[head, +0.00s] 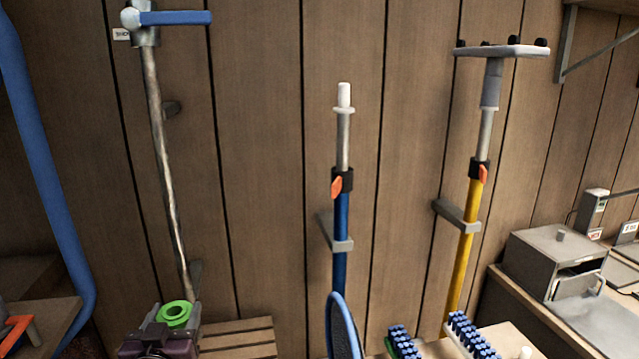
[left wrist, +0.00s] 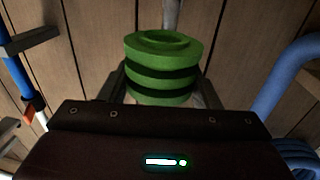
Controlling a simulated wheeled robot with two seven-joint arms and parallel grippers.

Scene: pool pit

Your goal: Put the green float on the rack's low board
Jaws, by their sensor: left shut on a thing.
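The green float (head: 175,313) is a ringed piece with a round hole in its top. It is at the lower left of the head view, upright at the front of my left gripper (head: 172,326). In the left wrist view the float (left wrist: 163,68) shows stacked discs between the two fingers, and the gripper is shut on it. A slatted wooden board (head: 238,338) shows just right of the gripper; I cannot tell whether it is the rack's low board. My right gripper is not in view.
A pipe with a blue-handled valve (head: 175,18) runs down the wall behind the float. A blue pole (head: 341,270) and a yellow pole (head: 461,250) stand in wall brackets. Blue-bristled brushes (head: 470,335) are at the lower right. A thick blue pipe (head: 45,180) is at left.

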